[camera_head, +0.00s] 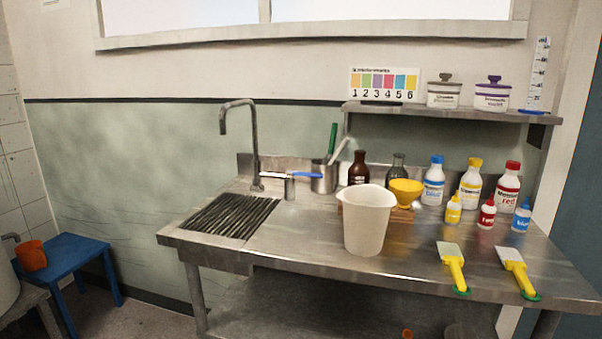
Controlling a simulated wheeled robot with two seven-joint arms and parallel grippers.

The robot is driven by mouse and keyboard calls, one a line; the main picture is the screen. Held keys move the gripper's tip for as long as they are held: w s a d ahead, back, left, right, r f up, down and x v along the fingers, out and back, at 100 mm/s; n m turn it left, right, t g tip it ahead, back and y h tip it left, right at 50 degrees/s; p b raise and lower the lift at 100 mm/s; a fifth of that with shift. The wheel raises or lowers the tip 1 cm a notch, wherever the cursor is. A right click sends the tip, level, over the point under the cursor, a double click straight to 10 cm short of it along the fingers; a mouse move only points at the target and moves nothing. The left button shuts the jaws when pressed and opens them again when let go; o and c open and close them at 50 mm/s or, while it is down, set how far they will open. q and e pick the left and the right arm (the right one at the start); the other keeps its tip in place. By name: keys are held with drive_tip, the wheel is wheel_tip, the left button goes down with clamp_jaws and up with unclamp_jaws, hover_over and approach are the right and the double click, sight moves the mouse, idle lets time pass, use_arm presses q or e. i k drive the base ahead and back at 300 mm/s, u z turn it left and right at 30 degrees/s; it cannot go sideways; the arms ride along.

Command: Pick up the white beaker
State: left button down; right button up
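The white beaker (367,222) stands upright near the front edge of the steel bench (300,238), right of the drain grille. It is a tall jug that widens towards the top, with its spout at the upper left. Nothing touches its visible sides. I cannot see into its bottom. Neither of my grippers shows in the head view.
A yellow funnel (406,189) stands close behind the beaker on the right, with a brown bottle (358,167) behind it. Two yellow-handled brushes (454,268) lie at right. A tap (254,150) rises at left. Several bottles stand at back right. The front bench left of the beaker is clear.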

sight(367, 208)
drive_tip(key=u, duration=1.25)
drive_tip(key=i, duration=1)
drive_tip(key=z, duration=1)
